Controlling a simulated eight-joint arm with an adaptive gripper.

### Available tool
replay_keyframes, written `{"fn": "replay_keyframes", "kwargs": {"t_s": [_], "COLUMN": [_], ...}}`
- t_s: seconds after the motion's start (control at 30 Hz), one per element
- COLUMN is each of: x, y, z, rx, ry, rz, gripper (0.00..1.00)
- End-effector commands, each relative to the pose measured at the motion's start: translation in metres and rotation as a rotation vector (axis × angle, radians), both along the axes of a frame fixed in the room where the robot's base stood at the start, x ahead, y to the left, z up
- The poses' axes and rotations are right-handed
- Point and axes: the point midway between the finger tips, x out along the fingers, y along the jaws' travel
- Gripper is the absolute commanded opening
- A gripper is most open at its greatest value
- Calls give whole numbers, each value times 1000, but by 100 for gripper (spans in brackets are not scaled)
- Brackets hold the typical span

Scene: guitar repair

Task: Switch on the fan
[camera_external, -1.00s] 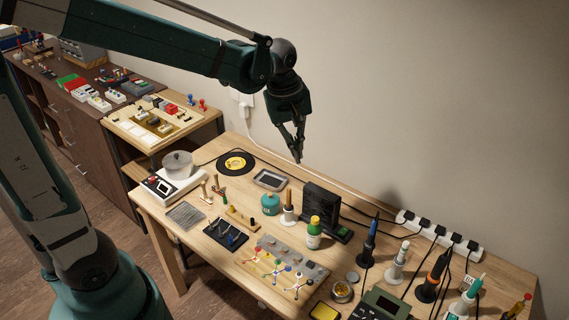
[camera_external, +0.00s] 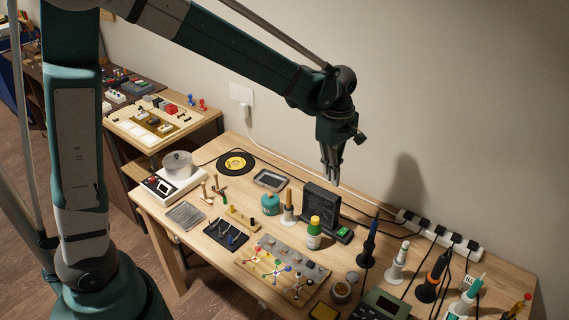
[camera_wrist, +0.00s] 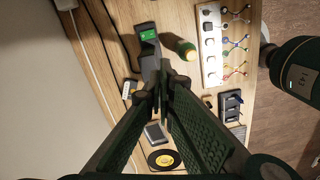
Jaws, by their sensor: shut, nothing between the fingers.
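The fan (camera_external: 320,205) is a dark, upright, box-shaped unit standing towards the back of the wooden workbench. A bright green switch (camera_external: 343,232) sits on its low base at the right. In the wrist view the fan (camera_wrist: 149,65) is partly hidden behind my fingers, and the green switch (camera_wrist: 149,34) shows beyond the fingertips. My gripper (camera_external: 331,182) points down just above and slightly right of the fan's top. Its fingers are together and hold nothing; in the wrist view the fingertips (camera_wrist: 163,90) overlap the fan. I cannot tell whether they touch it.
A white power strip (camera_external: 441,236) with several plugs lies behind, at the right. Soldering tools (camera_external: 434,280) stand at the front right. A grey tray (camera_external: 270,180) lies left of the fan. The wall is close behind.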

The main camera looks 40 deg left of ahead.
Motion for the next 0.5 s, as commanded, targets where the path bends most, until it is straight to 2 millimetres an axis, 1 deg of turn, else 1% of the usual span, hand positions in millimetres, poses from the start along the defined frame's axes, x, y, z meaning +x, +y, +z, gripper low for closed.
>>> {"fn": "replay_keyframes", "kwargs": {"t_s": [0.03,0.2,0.5], "x": [4,12,21], "y": [-6,-22,-46], "z": [-6,-25,-55], "rx": [3,16,43], "ry": [9,44,96], "rz": [17,85,190], "gripper": [0,0,0]}}
